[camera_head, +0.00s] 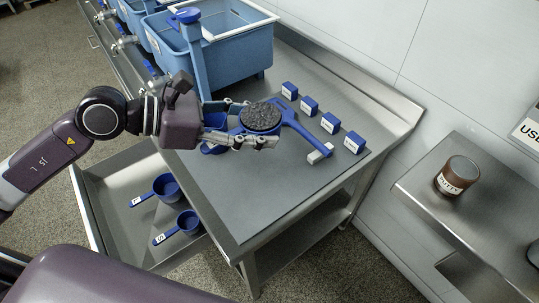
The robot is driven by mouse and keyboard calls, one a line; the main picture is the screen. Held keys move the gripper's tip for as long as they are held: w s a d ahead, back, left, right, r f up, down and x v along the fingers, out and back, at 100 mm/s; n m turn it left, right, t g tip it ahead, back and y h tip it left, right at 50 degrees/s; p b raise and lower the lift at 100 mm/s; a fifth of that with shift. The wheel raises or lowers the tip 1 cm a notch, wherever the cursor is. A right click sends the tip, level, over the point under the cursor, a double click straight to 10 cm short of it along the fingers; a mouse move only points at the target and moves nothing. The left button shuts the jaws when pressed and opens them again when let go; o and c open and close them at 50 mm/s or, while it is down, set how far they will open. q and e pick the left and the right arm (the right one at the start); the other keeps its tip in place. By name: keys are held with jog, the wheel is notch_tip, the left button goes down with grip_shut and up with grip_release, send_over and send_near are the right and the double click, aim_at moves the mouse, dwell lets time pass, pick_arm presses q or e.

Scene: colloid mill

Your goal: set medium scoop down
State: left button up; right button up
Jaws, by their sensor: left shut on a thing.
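My left gripper (252,123) is over the steel table and shut on a blue scoop (287,115). Dark grainy material (262,117) fills its round bowl. Its handle slants down to the right and ends in a white tag (320,153) too small to read. I cannot tell whether the scoop touches the table. The gripper fingers hide part of the bowl. Two more blue scoops, one larger (168,187) and one smaller (188,222), lie in the open drawer at the left. My right gripper is not in view.
Several small blue labelled blocks (309,106) stand in a row on the steel table (255,205). Blue tubs (235,60) stand behind. A brown labelled jar (457,175) is on the side bench (480,215) at right. The table's front part is clear.

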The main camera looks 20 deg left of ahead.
pick_arm(q)
send_over(260, 190)
notch_tip(260, 190, down, 15)
jog(key=shift+w+f, duration=0.1)
notch_tip(260, 190, down, 5)
jog(key=shift+r, duration=0.2)
jog(key=shift+f, duration=0.2)
jog(key=o, duration=1.4)
jog(key=shift+o, duration=0.2)
